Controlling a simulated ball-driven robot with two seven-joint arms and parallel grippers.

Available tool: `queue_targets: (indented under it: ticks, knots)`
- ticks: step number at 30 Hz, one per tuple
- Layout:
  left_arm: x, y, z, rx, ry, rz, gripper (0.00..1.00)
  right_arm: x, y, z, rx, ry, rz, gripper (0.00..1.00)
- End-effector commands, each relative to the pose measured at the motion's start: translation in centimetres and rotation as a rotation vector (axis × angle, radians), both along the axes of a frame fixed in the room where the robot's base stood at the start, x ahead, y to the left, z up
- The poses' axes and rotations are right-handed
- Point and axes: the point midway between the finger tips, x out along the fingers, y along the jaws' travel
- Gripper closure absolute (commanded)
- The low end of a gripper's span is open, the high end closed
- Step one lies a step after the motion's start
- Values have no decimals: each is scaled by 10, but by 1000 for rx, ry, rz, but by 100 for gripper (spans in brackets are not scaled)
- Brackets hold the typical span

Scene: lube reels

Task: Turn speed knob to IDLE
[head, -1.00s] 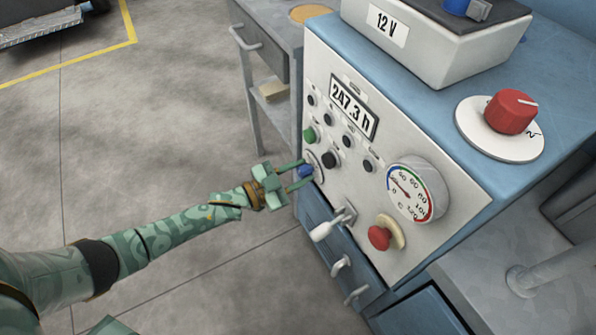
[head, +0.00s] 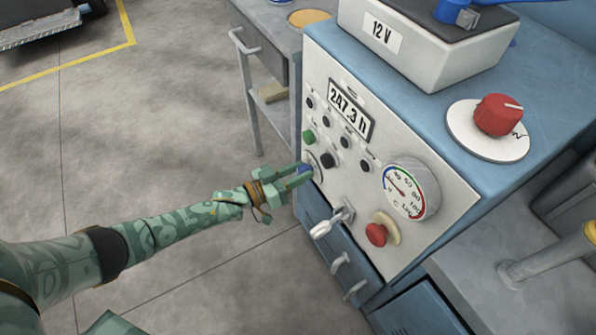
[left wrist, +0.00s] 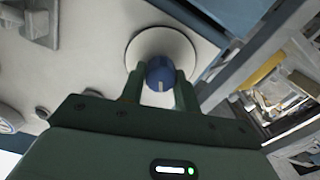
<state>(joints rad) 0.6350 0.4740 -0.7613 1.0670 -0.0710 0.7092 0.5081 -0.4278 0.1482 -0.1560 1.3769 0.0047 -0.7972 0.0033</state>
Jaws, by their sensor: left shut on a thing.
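A blue knob (head: 304,169) with a round pale dial plate sits at the left edge of the machine's front panel. My left gripper (head: 299,172) reaches it from the left, with its two green fingers on either side of the knob. The left wrist view shows the blue knob (left wrist: 160,73) between the fingertips of my left gripper (left wrist: 160,90), with a pale pointer line toward the gripper. The plate (left wrist: 145,42) shows behind it; its markings are not readable. The gripper is shut on the knob. My right gripper is not in view.
The panel holds several small buttons, an hour display (head: 350,109), a gauge (head: 405,190), a red push button (head: 377,234) and a grey key-like lever (head: 332,222). A red rotary knob (head: 498,115) and a 12 V box (head: 425,45) sit on top.

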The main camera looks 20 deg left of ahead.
Motion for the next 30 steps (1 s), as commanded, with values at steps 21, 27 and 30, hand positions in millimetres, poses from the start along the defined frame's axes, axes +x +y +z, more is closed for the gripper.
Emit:
queue_targets:
  ticks: [21,27,30]
  knots:
    - [0,1,-1,-9,10,0,47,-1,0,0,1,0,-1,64]
    - [0,0,0,-9,9,1,47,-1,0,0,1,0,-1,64]
    - [-1,1,0,-9,8,1,47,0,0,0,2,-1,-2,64]
